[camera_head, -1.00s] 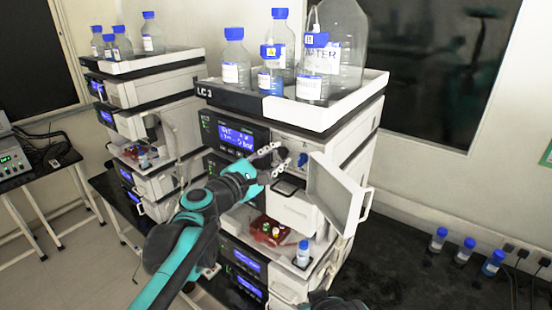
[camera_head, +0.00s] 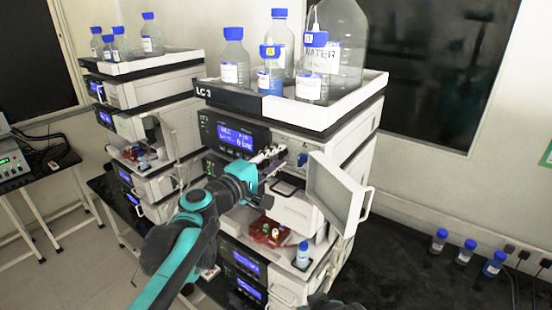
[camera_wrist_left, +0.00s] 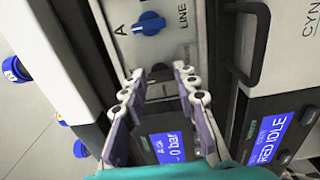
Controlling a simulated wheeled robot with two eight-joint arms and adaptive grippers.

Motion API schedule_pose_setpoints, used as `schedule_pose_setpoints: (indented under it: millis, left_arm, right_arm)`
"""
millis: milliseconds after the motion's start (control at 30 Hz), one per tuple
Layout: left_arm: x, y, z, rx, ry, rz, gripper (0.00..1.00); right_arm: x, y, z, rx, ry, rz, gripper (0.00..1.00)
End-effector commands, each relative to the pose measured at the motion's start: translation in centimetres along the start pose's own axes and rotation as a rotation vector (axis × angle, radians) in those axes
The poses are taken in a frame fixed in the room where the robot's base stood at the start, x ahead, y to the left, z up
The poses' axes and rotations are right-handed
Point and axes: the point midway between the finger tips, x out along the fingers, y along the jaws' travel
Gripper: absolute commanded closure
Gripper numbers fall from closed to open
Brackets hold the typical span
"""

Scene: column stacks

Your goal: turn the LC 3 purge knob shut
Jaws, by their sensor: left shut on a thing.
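The LC 3 stack (camera_head: 240,102) stands in the middle of the head view. My left gripper (camera_head: 279,153) reaches its upper front, right of the blue display (camera_head: 237,137). In the left wrist view my left gripper (camera_wrist_left: 160,72) has its fingertips close around a small dark grey thing, seemingly the purge knob (camera_wrist_left: 160,73), mostly hidden by the fingers. A blue knob (camera_wrist_left: 150,23) marked A and LINE sits just beyond the tips, apart from them; it also shows in the head view (camera_head: 302,159). The display reads 0 bar. My right gripper is not visible.
An open white door (camera_head: 335,195) swings out to the right of the gripper. Bottles stand in the white tray (camera_head: 330,115) on top. Below are a red tray (camera_head: 262,233) and a small bottle (camera_head: 303,255). A second stack (camera_head: 130,95) stands left. The black bench (camera_head: 400,270) is partly free at right.

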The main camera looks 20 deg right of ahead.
Motion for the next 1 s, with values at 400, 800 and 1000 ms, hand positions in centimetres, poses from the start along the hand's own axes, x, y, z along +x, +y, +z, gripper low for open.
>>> schedule_pose_setpoints:
  millis: [400,800,1000]
  left_arm:
    - [-0.03,-0.14,0.09,0.035,-0.002,-0.001,1.0]
    - [-0.02,-0.11,0.06,0.033,-0.002,-0.001,0.62]
    - [-0.66,-0.06,0.02,0.032,0.0,-0.001,0.62]
  right_arm:
    - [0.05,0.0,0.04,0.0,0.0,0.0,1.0]
    - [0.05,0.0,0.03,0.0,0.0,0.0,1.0]
    - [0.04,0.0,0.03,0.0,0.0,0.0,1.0]
